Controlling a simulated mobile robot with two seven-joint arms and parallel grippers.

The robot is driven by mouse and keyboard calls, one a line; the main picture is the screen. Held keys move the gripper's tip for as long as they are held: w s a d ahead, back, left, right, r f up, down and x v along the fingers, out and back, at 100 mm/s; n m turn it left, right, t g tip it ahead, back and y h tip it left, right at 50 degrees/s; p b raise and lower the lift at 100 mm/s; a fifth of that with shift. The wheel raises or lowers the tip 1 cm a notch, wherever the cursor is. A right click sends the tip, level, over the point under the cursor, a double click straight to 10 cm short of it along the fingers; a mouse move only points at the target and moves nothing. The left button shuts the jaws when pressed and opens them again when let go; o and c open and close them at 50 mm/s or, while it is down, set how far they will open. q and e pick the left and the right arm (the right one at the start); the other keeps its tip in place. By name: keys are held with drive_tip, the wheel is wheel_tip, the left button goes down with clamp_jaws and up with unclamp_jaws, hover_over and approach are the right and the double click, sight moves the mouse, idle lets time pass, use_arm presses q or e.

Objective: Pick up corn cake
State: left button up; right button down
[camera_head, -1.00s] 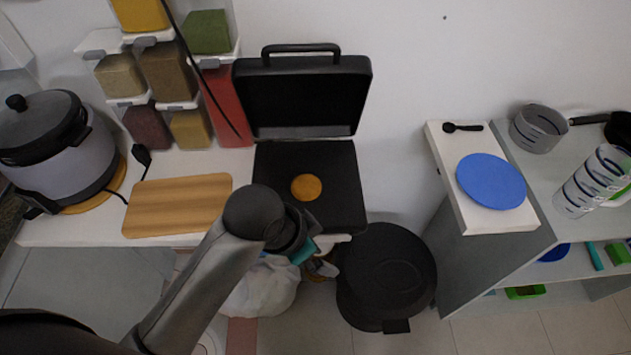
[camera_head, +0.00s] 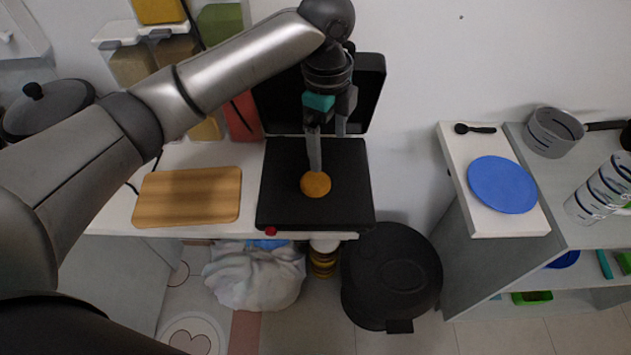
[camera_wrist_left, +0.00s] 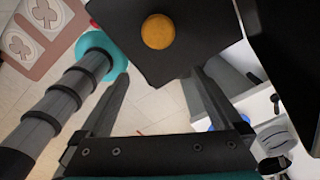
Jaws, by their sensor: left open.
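The corn cake (camera_head: 315,184) is a small round orange-brown disc lying on the black lower plate of the open grill (camera_head: 285,205). My left gripper (camera_head: 328,150) points down over the plate, and one fingertip overlaps the far edge of the cake in the head view. In the left wrist view the cake (camera_wrist_left: 158,31) shows beyond the open, empty fingers (camera_wrist_left: 160,80), lined up between them. I cannot tell the exact height of the fingertips over the plate. My right gripper is not in view.
The raised grill lid (camera_head: 372,85) stands just behind my left gripper. A wooden board (camera_head: 187,196) lies left of the grill. A black bin (camera_head: 392,275) stands below right. A blue plate (camera_head: 502,184) rests on the right-hand shelf unit.

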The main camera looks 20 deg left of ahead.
use_arm(q)
wheel_tip(320, 180, up, 2)
drive_tip(key=w+a, duration=0.1)
drive_tip(key=a, duration=0.1)
drive_tip(key=b, duration=0.2)
hover_over(315, 180)
drive_tip(key=shift+m+y, duration=0.3)
drive_tip(key=f, duration=0.9)
drive_tip(key=shift+w+d+f, duration=0.1)
drive_tip(key=shift+d+f, duration=0.1)
drive_tip(key=shift+d, duration=0.1)
drive_tip(key=f, duration=0.5)
drive_tip(key=shift+s+a+f, duration=0.1)
drive_tip(key=shift+s+a, duration=0.1)
drive_tip(key=shift+a, duration=0.05)
drive_tip(key=c, duration=1.5)
